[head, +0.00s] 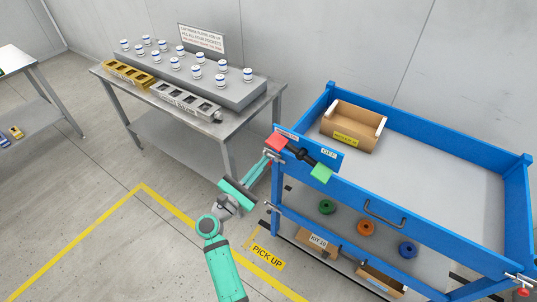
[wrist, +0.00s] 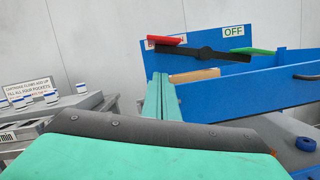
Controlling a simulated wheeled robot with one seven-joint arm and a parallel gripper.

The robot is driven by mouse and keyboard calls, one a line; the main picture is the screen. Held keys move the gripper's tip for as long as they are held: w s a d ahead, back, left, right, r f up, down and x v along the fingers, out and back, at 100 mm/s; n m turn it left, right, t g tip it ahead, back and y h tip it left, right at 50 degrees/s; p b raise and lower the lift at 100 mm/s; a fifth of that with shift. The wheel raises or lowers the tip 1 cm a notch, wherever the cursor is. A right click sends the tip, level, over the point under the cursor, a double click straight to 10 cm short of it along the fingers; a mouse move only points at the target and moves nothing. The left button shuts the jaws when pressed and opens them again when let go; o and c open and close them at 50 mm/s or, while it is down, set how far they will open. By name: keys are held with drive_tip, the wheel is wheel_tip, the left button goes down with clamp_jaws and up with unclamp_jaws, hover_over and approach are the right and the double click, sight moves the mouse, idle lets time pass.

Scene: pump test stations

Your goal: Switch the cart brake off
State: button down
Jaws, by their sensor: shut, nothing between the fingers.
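The brake on the blue cart (head: 430,212) is a black rocker bar (head: 298,154) on a blue plate at the cart's near left corner. Its red end (head: 277,142) is at the left and its green end (head: 321,173) at the right. In the wrist view the red end (wrist: 165,41) sits higher than the green end (wrist: 252,51). An OFF label (wrist: 234,31) shows above the green side; the red label on the other side is partly hidden. My gripper (head: 269,156) is shut and empty, its teal fingertips (wrist: 161,78) just below the red end; contact is unclear.
On the cart's top lies an open cardboard box (head: 352,128). Green, orange and blue round parts (head: 366,228) are on the lower shelf. A steel table (head: 215,125) with white-capped cartridges stands at the left behind. Yellow floor lines mark the pick-up area.

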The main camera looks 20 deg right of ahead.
drive_tip(key=v, duration=0.7)
drive_tip(key=shift+s, duration=0.1)
